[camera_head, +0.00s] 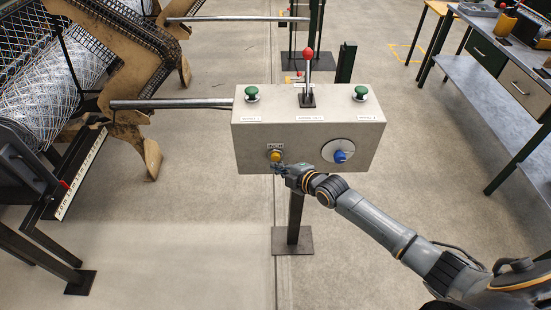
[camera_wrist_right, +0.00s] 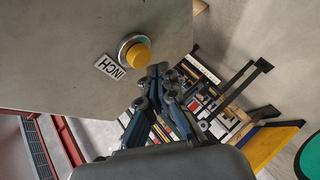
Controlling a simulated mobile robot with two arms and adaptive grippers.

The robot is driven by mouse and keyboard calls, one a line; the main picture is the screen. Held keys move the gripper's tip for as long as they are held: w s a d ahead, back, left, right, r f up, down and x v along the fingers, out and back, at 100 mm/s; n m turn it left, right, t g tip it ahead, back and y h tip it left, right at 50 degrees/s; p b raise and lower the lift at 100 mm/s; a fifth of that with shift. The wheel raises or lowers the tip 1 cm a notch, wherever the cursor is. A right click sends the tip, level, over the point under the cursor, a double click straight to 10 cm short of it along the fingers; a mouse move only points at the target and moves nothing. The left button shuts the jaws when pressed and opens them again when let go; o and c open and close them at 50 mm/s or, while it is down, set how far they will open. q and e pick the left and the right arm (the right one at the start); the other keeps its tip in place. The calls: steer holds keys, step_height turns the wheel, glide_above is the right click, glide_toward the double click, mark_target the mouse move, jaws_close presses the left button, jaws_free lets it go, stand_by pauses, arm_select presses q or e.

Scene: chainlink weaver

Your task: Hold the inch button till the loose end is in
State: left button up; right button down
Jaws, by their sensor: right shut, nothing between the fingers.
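The yellow inch button (camera_head: 276,155) sits in a metal ring low on the left of the control box's front face (camera_head: 240,149). In the right wrist view the button (camera_wrist_right: 138,56) stands beside its "INCH" label (camera_wrist_right: 110,67). My right gripper (camera_head: 279,168) is shut and empty, its tips just below the button in the head view. In the right wrist view the closed fingertips (camera_wrist_right: 158,71) are close beside the button; I cannot tell whether they touch it. Wire mesh (camera_head: 60,75) lies in the machine at the left; I cannot make out a loose end. My left gripper is out of view.
The box has two green buttons (camera_head: 252,93) (camera_head: 360,92), a red-knobbed lever (camera_head: 308,56) and a blue knob (camera_head: 341,156). A metal bar (camera_head: 185,104) runs from box to machine. A workbench (camera_head: 500,85) stands at right.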

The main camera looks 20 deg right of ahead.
steer(key=shift+w+d+b, duration=0.1)
steer(key=shift+w+b, duration=0.3)
steer(key=shift+w, duration=0.05)
steer(key=shift+w+d+b, duration=0.15)
steer(key=shift+w+b, duration=0.3)
steer(key=shift+b, duration=0.05)
stand_by(0.6)
steer(key=shift+r, duration=0.1)
stand_by(2.7)
steer(key=shift+s+a+p, duration=0.25)
steer(key=shift+s+p, duration=0.6)
